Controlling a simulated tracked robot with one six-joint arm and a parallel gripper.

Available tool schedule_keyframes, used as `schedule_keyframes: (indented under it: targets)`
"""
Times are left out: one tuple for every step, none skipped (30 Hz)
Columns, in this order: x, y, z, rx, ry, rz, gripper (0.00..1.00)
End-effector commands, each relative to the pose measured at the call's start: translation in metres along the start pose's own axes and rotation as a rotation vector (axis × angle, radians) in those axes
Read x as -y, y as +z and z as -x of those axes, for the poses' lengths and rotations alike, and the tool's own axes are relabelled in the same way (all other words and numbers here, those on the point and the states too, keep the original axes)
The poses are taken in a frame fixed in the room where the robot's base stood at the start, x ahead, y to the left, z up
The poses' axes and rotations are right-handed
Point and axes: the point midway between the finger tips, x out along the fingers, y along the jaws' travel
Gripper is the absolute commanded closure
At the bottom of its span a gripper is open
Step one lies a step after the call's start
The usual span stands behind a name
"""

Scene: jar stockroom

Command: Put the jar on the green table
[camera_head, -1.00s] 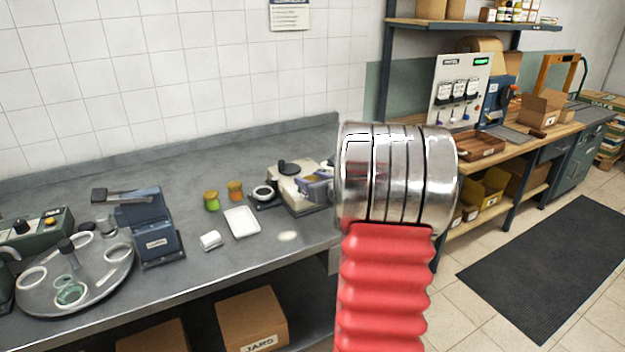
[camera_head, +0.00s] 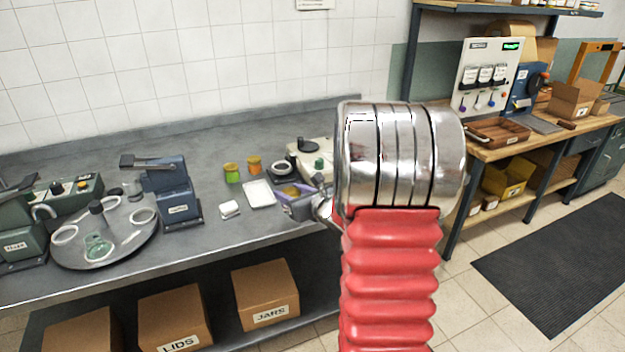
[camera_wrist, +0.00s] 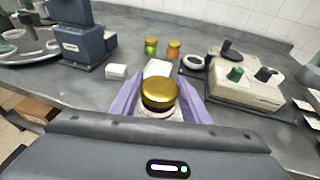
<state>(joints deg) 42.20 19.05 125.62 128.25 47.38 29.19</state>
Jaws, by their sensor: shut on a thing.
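A jar with a gold lid (camera_wrist: 160,91) is between the purple fingers of my gripper (camera_wrist: 160,82) in the wrist view. My gripper is shut on it, and its lower part is mostly hidden. In the head view my gripper (camera_head: 302,191) shows over the front part of the grey bench, left of my shiny arm joint, with the gold lid (camera_head: 290,190) partly visible. I cannot tell whether the jar touches the bench. I see no table that is clearly green.
On the grey bench (camera_head: 110,270) stand a green jar (camera_head: 232,173), an orange jar (camera_head: 254,164), a white tray (camera_head: 259,194), a white block (camera_head: 229,209), a blue device (camera_head: 176,205) and a cream machine (camera_head: 312,153). A wooden workbench (camera_head: 500,146) stands right.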

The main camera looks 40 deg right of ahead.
Motion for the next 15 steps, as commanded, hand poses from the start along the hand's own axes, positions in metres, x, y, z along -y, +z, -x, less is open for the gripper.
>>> schedule_keyframes:
  targets:
    - [-0.020, -0.006, -0.003, -0.001, 0.024, 0.003, 0.90]
    - [-0.032, -0.010, -0.004, -0.002, 0.038, 0.006, 0.90]
    - [-0.049, -0.015, -0.005, -0.001, 0.056, 0.011, 0.90]
    - [-0.062, -0.020, -0.006, -0.002, 0.071, 0.015, 0.90]
    - [-0.076, -0.024, -0.007, -0.002, 0.086, 0.019, 0.90]
    - [-0.093, -0.029, -0.007, -0.001, 0.105, 0.026, 0.90]
    - [-0.106, -0.034, -0.006, -0.002, 0.119, 0.029, 0.90]
    - [-0.118, -0.038, -0.006, -0.002, 0.133, 0.035, 0.90]
    - [-0.135, -0.043, -0.006, -0.003, 0.152, 0.041, 0.90]
    - [-0.146, -0.047, -0.005, -0.003, 0.164, 0.045, 0.90]
    - [-0.159, -0.051, -0.004, -0.004, 0.178, 0.051, 0.90]
    - [-0.174, -0.055, -0.002, -0.004, 0.196, 0.057, 0.90]
    - [-0.186, -0.059, -0.001, -0.005, 0.209, 0.063, 0.90]
    - [-0.197, -0.063, 0.000, -0.006, 0.223, 0.068, 0.90]
    - [-0.212, -0.067, 0.003, -0.006, 0.241, 0.075, 0.90]
